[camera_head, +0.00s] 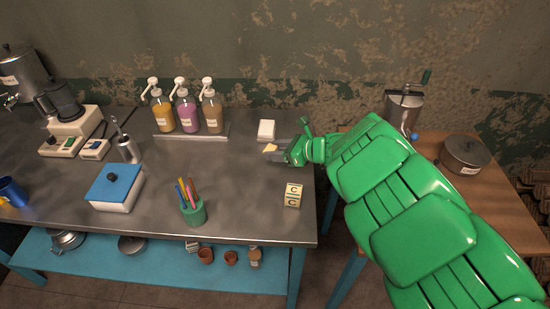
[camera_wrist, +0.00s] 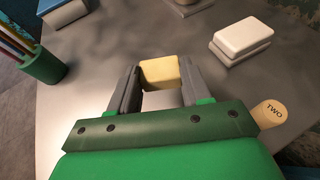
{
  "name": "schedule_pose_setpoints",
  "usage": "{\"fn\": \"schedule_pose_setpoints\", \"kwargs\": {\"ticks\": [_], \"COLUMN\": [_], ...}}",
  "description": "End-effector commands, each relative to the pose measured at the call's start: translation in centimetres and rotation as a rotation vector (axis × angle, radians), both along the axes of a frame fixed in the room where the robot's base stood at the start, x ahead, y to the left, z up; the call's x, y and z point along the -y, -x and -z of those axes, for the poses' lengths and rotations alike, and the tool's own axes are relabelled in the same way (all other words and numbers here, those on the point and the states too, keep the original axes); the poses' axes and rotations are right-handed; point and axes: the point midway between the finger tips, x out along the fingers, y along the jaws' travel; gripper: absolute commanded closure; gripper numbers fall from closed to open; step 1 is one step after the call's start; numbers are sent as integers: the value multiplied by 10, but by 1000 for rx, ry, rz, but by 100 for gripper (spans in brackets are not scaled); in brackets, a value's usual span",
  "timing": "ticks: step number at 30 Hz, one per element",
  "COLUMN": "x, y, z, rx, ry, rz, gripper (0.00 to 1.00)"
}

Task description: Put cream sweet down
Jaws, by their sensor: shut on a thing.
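The cream sweet (camera_wrist: 160,72) is a small pale yellow block between my gripper's fingertips. It also shows in the head view (camera_head: 270,148), at the tip of my gripper. My gripper (camera_wrist: 156,82) is shut on it, with one grey finger on each side. In the head view my gripper (camera_head: 280,152) is over the right part of the grey metal table (camera_head: 240,180), in front of a white block. I cannot tell whether the sweet touches the table top.
The white block (camera_head: 266,129) stands just behind my gripper. Pump bottles (camera_head: 187,112) stand on a tray at the back. The table between the cup and my gripper is clear.

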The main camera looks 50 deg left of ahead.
Motion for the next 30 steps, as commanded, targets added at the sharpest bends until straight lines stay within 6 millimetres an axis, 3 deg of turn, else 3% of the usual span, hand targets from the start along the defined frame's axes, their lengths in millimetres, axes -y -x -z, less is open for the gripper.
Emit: {"fn": "schedule_pose_setpoints", "kwargs": {"ticks": [9,23,30], "x": [-14,-22,-23], "y": [-8,-14,-15], "z": [20,31,56], "rx": [-1,1,0], "ry": [-1,0,0], "rz": [-2,2,1], "gripper": [81,81,81]}}
